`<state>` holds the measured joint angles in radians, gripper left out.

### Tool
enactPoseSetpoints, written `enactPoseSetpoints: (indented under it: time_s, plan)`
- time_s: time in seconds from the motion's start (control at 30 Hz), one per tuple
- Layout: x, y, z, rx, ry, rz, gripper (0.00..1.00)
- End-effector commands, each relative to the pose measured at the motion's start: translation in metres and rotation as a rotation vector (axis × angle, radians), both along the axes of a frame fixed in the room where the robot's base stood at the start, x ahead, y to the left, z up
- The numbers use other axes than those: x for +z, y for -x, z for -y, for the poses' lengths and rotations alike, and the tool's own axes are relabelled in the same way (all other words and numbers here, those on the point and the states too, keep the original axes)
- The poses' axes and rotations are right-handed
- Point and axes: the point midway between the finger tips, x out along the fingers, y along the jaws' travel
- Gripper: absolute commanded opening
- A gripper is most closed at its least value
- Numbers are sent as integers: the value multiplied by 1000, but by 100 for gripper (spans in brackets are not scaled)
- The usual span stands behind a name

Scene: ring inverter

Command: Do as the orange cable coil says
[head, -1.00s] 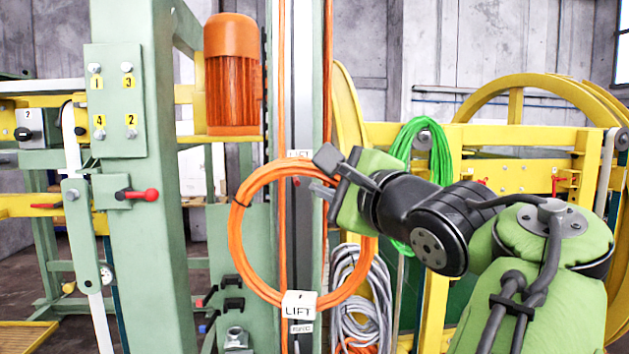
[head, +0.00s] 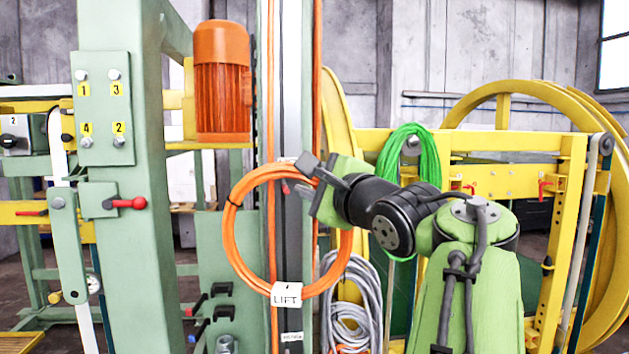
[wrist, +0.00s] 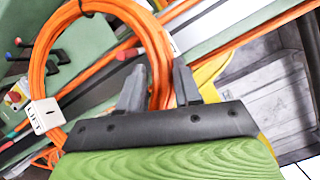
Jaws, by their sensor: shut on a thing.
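The orange cable coil (head: 237,255) is a large upright loop in front of the grey vertical post. A white tag reading LIFT (head: 287,295) sits on its lower part. My gripper (head: 303,175) is shut on the coil's upper right, and the strands pass between my fingers (wrist: 158,78). The coil also shows in the wrist view (wrist: 40,70), with its tag (wrist: 45,115) at left. A small red tip (head: 285,187) shows inside the loop near its top. A small label on the post (head: 292,337) below the coil is too small to read.
An orange motor (head: 222,85) stands left of the post. A green plate with numbered knobs (head: 104,105) and a red-knobbed lever (head: 130,203) are at left. A green coil (head: 388,160) and a grey coil (head: 348,275) hang at right, close to my arm. Yellow wheels stand behind.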

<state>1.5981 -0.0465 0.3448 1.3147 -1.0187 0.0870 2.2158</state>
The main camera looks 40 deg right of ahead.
Motion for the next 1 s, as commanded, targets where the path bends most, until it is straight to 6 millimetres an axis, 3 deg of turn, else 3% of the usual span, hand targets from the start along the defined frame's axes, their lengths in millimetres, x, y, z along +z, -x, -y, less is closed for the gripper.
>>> enactPoseSetpoints:
  time_s: [0.6, 1.0]
  plan:
    - [-4, -28, 18, 2, 1, 4, 0]
    - [-6, -30, 21, -1, 2, 5, 0]
